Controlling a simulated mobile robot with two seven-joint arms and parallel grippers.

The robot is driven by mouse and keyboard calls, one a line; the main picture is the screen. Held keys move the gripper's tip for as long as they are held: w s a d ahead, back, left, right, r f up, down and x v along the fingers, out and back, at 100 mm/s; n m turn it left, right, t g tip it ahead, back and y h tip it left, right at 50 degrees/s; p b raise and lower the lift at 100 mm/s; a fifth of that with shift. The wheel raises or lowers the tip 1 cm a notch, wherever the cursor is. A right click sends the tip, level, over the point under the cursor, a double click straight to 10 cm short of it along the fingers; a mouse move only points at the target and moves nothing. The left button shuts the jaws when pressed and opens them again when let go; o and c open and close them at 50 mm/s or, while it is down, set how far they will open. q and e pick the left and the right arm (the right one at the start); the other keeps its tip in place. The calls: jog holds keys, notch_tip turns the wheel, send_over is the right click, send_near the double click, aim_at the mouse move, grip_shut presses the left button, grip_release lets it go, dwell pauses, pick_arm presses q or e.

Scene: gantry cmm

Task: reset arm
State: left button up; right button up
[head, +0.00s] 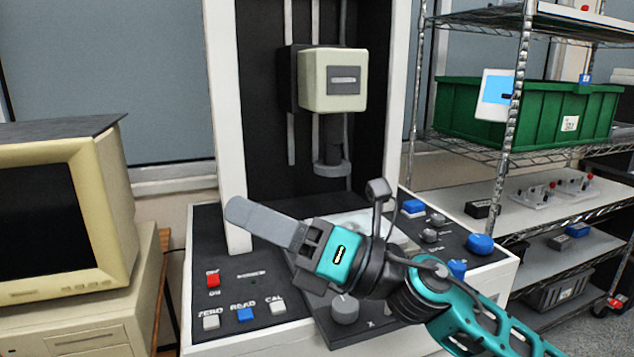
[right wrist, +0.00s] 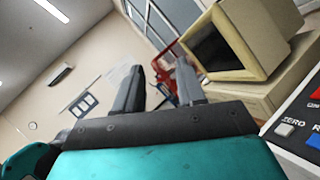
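My right gripper (head: 240,212) reaches in from the lower right of the head view, with its fingers pointing left above the machine's control panel. In the right wrist view its two fingers (right wrist: 158,76) stand apart with nothing between them, so it is open and empty. The gantry measuring machine (head: 228,130) stands behind it, with a cream head (head: 333,80) and a dark probe below. My right arm hides part of the panel and the plate in the middle. My left gripper is not in view.
The panel has a red button (head: 213,281), a blue READ button (head: 245,314) and a grey knob (head: 345,308) below my gripper. An old cream monitor (head: 110,200) stands at left. A wire shelf (head: 510,100) with a green crate (head: 560,115) stands at right.

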jog(key=w+d+f+m+t+h, duration=0.25)
jog(key=d+m+t+h, duration=0.25)
jog(key=m+t, duration=0.45)
jog(key=w+d+f+m+t+h, duration=0.2)
jog(key=w+d+m+t+h, duration=0.25)
jog(key=m, duration=0.85)
jog(key=s+d+f+m+h, duration=0.2)
jog(key=d+f+m+h, duration=0.65)
jog(key=f+m, duration=0.25)
jog(key=s+d+f+m+g+h, duration=0.2)
jog(key=s+d+f+m+g, duration=0.15)
jog(key=f, duration=0.25)
jog(key=s+d+f+m+g+h, duration=0.1)
jog(key=s+d+f+m+g, duration=0.1)
jog(key=s+f+g, duration=0.3)
jog(key=s+d+f+m+g, duration=0.25)
jog(key=s+f, duration=0.25)
jog(key=s, duration=0.3)
jog(key=s+d+f+m+g, duration=0.1)
jog(key=s+f+m+g, duration=0.15)
jog(key=s+f, duration=0.4)
jog(key=w+a+f+n+t+y, duration=0.1)
jog(key=w+a+f+t, duration=0.2)
jog(key=w+f+t, duration=0.3)
jog(key=shift+w+f, duration=0.2)
jog(key=shift+f, duration=0.45)
